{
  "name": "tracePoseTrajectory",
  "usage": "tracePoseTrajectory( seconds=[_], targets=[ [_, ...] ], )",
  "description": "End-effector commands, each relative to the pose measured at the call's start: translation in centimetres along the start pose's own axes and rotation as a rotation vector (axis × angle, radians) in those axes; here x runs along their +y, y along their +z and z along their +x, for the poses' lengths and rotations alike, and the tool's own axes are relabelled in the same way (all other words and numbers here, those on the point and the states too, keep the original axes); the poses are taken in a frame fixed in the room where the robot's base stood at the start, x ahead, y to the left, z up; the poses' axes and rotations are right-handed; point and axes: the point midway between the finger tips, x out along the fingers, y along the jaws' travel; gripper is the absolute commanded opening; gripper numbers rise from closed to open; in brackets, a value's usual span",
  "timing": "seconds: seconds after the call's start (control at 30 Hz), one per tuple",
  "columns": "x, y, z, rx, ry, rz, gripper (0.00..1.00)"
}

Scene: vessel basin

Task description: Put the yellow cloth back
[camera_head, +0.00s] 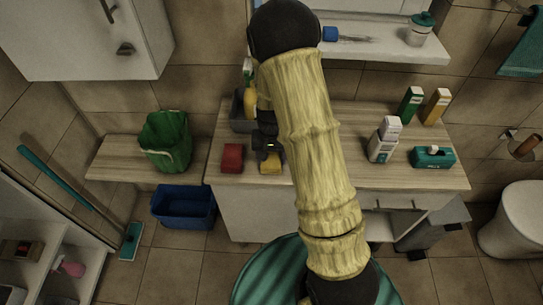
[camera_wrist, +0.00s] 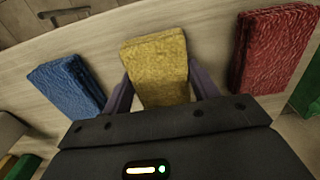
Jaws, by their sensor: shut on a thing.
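The yellow cloth (camera_wrist: 158,60), a folded block, sits between the two fingers of my gripper (camera_wrist: 160,90) in the wrist view. My gripper (camera_head: 268,150) is shut on it. In the head view the yellow cloth (camera_head: 270,165) shows partly, below my gripper and near the front edge of the wooden counter (camera_head: 330,173). I cannot tell whether it touches the counter. A folded blue cloth (camera_wrist: 66,86) lies to its left in the wrist view, and a folded red cloth (camera_wrist: 275,48) to its right. The red cloth (camera_head: 232,158) also shows in the head view; my arm hides the blue one.
A grey caddy (camera_head: 238,113) with bottles stands behind my gripper. A green bag (camera_head: 166,142) stands on the left shelf, above a blue bin (camera_head: 183,206). Cartons (camera_head: 411,104) and a teal tissue box (camera_head: 432,157) stand at the counter's right. My arm covers the middle.

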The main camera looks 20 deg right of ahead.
Motion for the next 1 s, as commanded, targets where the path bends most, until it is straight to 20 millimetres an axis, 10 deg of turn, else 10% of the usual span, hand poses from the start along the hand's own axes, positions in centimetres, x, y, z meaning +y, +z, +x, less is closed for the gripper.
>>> tracePoseTrajectory(
  seconds=[0.37,0.4,0.5,1.0],
  targets=[
    [0.0,0.0,0.6,0.0,0.0,0.0,0.38],
    [0.0,0.0,0.6,0.0,0.0,0.0,0.61],
    [0.0,0.0,0.5,0.0,0.0,0.0,0.81],
    [0.0,-0.1,-0.9,0.004,-0.001,-0.001,0.81]
  ],
)
